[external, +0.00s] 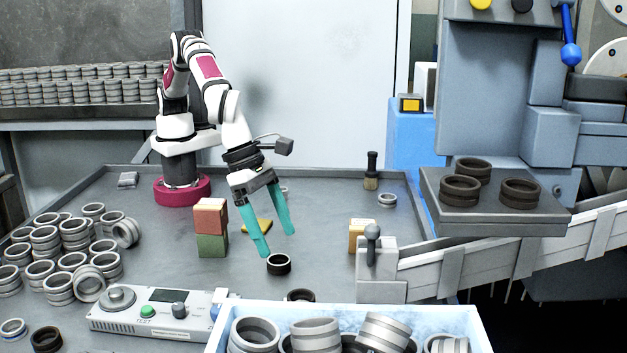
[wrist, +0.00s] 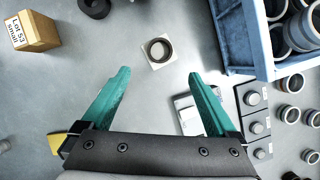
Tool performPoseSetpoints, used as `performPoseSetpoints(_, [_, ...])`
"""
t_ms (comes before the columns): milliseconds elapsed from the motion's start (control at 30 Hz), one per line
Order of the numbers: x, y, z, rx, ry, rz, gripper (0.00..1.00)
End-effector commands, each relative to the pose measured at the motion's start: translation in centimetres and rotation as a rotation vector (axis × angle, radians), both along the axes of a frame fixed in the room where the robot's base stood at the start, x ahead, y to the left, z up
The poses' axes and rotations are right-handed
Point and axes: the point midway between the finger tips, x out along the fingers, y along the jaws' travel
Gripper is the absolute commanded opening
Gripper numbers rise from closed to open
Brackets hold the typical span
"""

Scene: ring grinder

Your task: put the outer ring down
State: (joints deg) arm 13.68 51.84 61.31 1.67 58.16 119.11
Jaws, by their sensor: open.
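My gripper (external: 278,243) has two long teal fingers, spread apart with nothing between them. It points down over the middle of the table. A small dark ring (external: 278,264) lies flat on the table just below the fingertips, apart from them as far as I can tell. In the wrist view, a ring (wrist: 158,49) with a dark rim rests on a small pale square, ahead of and between the open fingers (wrist: 158,85). I cannot tell for sure that both views show the same ring. Another dark ring (external: 300,295) lies near the bin.
A pale blue bin (external: 468,312) of rings stands in front. A control box (external: 150,318) and many grey rings (external: 75,235) are at left. Stacked red and green blocks (external: 211,228) stand beside my gripper. Three dark rings sit on a grey platform (external: 495,212) at right.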

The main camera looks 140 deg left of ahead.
Motion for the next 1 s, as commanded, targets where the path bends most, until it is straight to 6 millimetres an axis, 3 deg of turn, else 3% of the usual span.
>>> performPoseSetpoints(100, [-0.3,0.2,0.5,-0.008,-0.001,0.023,0.94])
performPoseSetpoints(167, [-1.5,1.1,2.0,-0.034,-0.002,0.107,0.94])
performPoseSetpoints(267, [-6.9,4.0,6.6,-0.125,-0.002,0.423,0.94])
performPoseSetpoints(333, [-13.1,6.6,9.8,-0.203,-0.007,0.738,0.94])
performPoseSetpoints(433, [-23.8,9.7,12.3,-0.296,-0.027,1.222,0.94])
performPoseSetpoints(500, [-31.2,11.2,12.4,-0.339,-0.051,1.545,0.94])
performPoseSetpoints(600, [-39.6,12.2,11.0,-0.371,-0.094,1.913,0.94])
performPoseSetpoints(633, [-41.4,12.3,10.5,-0.375,-0.106,1.994,0.94])
performPoseSetpoints(700, [-44.3,12.5,9.4,-0.377,-0.129,2.131,0.94])
performPoseSetpoints(767, [-45.6,12.5,8.9,-0.378,-0.139,2.194,0.94])
performPoseSetpoints(1000, [-46.0,12.5,8.7,-0.377,-0.144,2.22,0.94])
